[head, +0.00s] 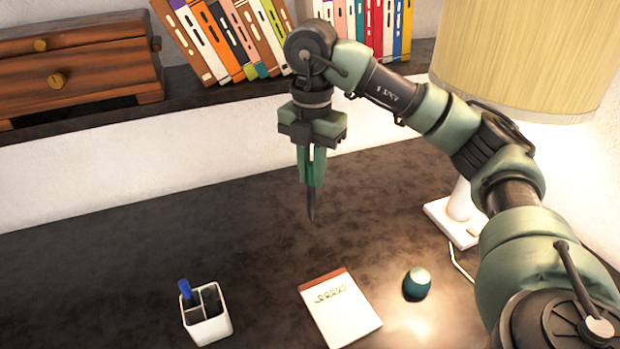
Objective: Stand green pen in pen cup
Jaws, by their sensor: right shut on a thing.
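My right gripper (311,178) points straight down above the dark desk, at the centre of the view. It is shut on the green pen (311,206), which hangs about upright. Only the pen's slim, dark lower end shows clearly below the fingers; the rest is mostly hidden by the green fingers. The white pen cup (216,329) stands upright on the desk at the lower left, apart from the pen. It is divided into compartments, and a blue pen (185,289) stands in its back left part. My left gripper is out of view.
A notepad (345,312) lies right of the pen cup, with a small teal round object (417,283) beside it. A lamp (520,60) stands at the right. Behind, a raised shelf holds books (215,45) and a wooden drawer box (80,75). The left desk area is clear.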

